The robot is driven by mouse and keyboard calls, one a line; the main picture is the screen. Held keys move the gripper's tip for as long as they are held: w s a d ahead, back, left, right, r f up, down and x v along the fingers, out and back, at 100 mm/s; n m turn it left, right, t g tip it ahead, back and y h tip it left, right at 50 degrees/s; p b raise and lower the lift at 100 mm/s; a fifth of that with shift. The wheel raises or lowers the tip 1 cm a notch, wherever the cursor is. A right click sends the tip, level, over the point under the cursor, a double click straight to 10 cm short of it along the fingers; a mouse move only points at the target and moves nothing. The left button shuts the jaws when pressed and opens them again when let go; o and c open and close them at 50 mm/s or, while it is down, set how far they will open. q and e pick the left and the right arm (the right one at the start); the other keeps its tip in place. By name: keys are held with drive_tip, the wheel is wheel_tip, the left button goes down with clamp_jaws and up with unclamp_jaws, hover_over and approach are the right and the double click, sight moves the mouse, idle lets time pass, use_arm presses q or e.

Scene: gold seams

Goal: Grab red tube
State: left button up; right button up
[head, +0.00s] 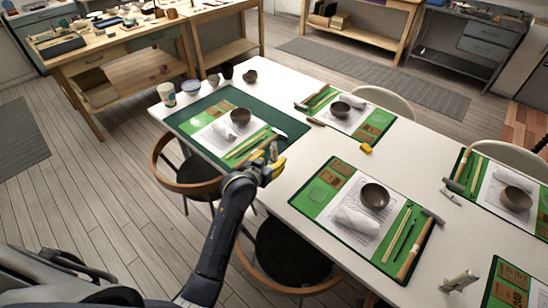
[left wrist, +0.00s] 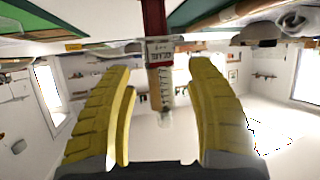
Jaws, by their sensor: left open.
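A tube (left wrist: 160,55) with a dark red upper part and a white printed label shows in the left wrist view, in line with the gap between my fingers. Its clear lower part hangs down in that picture. My left gripper (head: 267,166) is over the near edge of the white table, beside the green mat at the far left. In the left wrist view its two yellow fingers (left wrist: 160,72) are spread apart, with visible space on both sides of the tube. The tube is not clearly visible in the head view. My right gripper is not in view.
The white table (head: 300,150) holds several green mats with brown bowls, white cloths and tools. A dark bowl (head: 240,116) sits on the far left mat. A yellow block (head: 366,148) lies mid-table. Chairs, including one brown-rimmed chair (head: 165,180), stand at the near edge.

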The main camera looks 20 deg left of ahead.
use_arm(q)
drive_tip(key=shift+x, duration=1.2)
drive_tip(key=shift+c, duration=0.3)
clamp_jaws()
